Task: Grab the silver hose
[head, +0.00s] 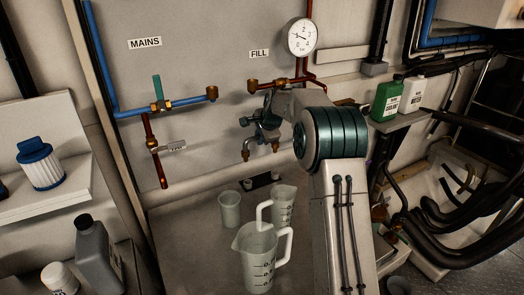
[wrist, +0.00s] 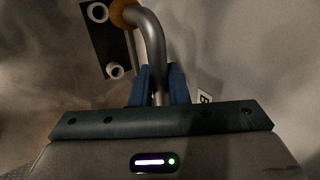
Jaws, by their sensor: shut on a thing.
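The silver hose (wrist: 153,45) is a bent grey tube with a brass-coloured end (wrist: 124,12) in the wrist view. My gripper (wrist: 161,85) is shut on it, with a dark blue finger on each side of the tube. In the head view my gripper (head: 262,130) is in front of the grey panel, below the FILL label. The hose (head: 247,144) shows under it as a short curved piece, with brass ends hanging down above the bench. Part of the hose is hidden by the fingers and my wrist.
A pressure gauge (head: 301,37) is above right. Clear measuring jugs (head: 260,262) and a cup (head: 229,209) stand on the bench below. A black plate with white rings (wrist: 108,40) lies beyond the hose.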

